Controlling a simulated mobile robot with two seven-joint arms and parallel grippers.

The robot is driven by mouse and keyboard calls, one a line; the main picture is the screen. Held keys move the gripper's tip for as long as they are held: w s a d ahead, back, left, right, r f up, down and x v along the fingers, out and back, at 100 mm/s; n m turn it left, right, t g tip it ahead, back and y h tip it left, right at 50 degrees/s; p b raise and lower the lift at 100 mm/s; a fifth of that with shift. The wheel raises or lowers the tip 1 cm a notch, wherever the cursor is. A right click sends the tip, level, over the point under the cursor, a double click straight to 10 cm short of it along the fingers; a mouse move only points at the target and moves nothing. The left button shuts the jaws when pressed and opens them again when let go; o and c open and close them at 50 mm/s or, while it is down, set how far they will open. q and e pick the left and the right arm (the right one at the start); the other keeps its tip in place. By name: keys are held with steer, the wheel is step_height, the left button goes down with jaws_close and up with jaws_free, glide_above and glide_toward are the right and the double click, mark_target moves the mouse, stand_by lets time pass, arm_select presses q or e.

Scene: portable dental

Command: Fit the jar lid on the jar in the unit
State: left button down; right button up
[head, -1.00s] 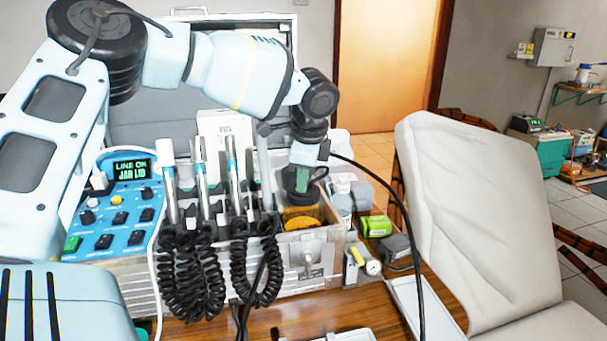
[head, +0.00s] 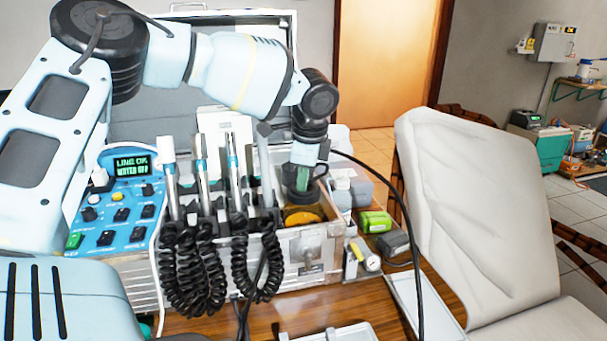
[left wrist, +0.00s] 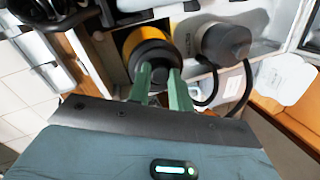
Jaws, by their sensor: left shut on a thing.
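My left gripper (head: 302,183) comes down from above into the right end of the unit (head: 312,248). In the left wrist view its green fingers (left wrist: 159,74) are shut on the dark round jar lid (left wrist: 152,56). The lid (head: 300,197) is directly over the amber jar (head: 303,216), which stands in a compartment of the unit. The jar's orange rim (left wrist: 131,42) shows around part of the lid in the left wrist view. I cannot tell whether lid and jar touch. My right gripper is not in view.
A grey-capped bottle (left wrist: 226,42) stands close beside the jar. Handpieces (head: 202,175) with coiled black cords (head: 195,265) line the unit's front. A blue control panel (head: 118,205) is at left. A green box (head: 375,222) and a pale tray (head: 425,305) lie right.

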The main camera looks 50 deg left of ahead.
mark_target(307, 196)
arm_select(q)
steer(key=c, duration=1.2)
jaws_free()
steer(key=v, duration=0.7)
steer(key=shift+d+r+p, duration=0.1)
steer(key=shift+r+p, duration=0.25)
steer(key=shift+p, duration=0.05)
